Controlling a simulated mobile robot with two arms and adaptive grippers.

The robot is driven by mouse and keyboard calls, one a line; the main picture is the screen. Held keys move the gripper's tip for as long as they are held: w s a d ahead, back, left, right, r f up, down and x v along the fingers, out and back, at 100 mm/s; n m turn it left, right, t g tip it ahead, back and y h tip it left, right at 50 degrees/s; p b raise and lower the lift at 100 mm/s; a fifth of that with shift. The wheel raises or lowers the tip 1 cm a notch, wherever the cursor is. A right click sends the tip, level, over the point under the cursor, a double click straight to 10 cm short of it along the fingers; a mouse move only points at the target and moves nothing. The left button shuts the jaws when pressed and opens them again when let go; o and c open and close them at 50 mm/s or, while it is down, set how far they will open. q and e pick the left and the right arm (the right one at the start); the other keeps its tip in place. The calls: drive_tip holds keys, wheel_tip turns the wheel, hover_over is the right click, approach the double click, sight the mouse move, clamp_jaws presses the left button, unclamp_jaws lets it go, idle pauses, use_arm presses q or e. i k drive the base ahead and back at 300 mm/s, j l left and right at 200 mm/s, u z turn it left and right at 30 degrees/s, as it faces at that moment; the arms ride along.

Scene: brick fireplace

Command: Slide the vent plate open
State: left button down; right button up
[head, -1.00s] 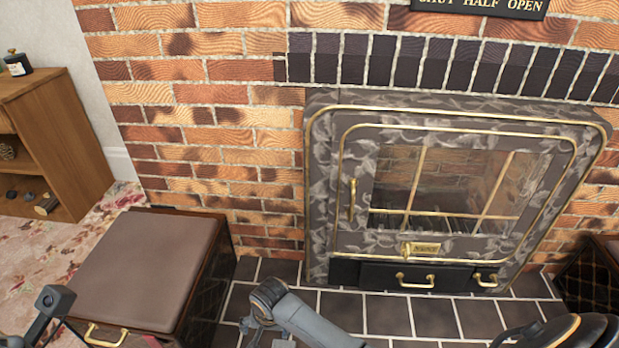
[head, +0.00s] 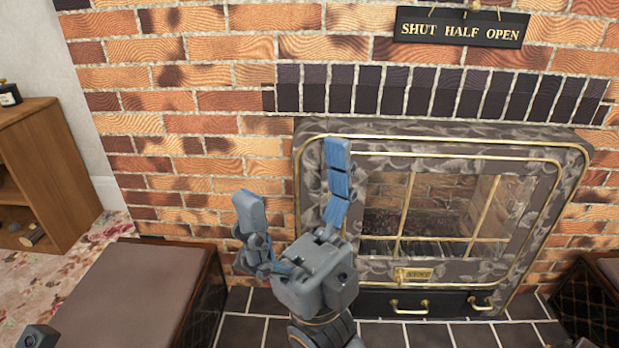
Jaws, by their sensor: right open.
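The vent plate seems to be the small brass plate (head: 417,273) with a knob at its left end, low on the front of the stove (head: 480,265). Its lettering is too small to read. My right gripper (head: 293,182) is open and empty, with its two blue-padded fingers pointing up. It is in front of the stove's left edge and the bricks, left of the plate and apart from it. It hides the door's brass handle. Only a small grey part, probably of my left gripper, shows at the bottom left corner; its jaws cannot be made out.
A black sign (head: 462,28) reading "SHUT HALF OPEN" hangs above the stove. Below the plate is a black drawer (head: 440,303) with brass handles. A cushioned box (head: 130,290) stands left of the tiled hearth, and a wooden shelf (head: 45,170) is farther left.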

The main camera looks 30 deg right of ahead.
sight(400, 273)
drive_tip(key=z, duration=1.7)
